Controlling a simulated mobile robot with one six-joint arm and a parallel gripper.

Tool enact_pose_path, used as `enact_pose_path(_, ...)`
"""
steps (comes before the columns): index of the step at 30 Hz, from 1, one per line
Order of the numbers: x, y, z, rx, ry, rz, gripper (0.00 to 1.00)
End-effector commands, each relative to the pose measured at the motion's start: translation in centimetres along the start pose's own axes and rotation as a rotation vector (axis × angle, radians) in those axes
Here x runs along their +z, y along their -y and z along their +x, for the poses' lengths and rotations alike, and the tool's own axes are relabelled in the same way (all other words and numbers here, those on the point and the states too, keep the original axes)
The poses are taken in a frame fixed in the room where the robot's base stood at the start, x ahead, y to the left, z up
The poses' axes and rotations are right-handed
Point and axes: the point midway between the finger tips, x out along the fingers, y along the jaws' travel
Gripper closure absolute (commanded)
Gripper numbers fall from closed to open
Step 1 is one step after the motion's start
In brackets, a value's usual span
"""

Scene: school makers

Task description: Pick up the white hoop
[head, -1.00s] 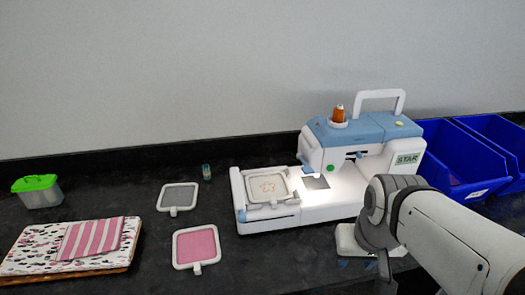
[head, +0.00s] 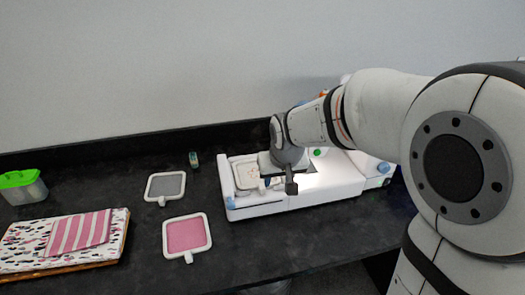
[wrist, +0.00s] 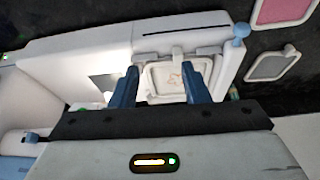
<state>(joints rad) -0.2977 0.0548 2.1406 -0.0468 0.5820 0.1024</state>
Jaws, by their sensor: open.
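A white hoop (wrist: 164,79) with pale cloth and a small orange-brown design sits on the bed of the sewing machine; part of it also shows in the head view (head: 243,172). My gripper (wrist: 160,70) is open, its two blue fingers on either side of the hoop in the wrist view. I cannot tell whether they touch it. In the head view my gripper (head: 267,182) hangs over the hoop's right part and hides it.
A grey-filled hoop (head: 166,186) and a pink-filled hoop (head: 187,236) lie on the dark table left of the machine. A small thread spool (head: 194,160) stands behind them. A patterned board with striped cloth (head: 80,232) and a green-lidded box (head: 22,187) are at far left.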

Motion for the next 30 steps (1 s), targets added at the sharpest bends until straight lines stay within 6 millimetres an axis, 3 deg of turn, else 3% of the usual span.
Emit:
enact_pose_path(6,-2.8,2.4,2.7,-0.017,-0.025,-0.041,0.58)
enact_pose_path(24,-3.3,2.9,9.6,-0.019,-0.024,-0.043,0.58)
enact_pose_path(30,-3.4,2.9,10.5,-0.019,-0.027,-0.043,0.58)
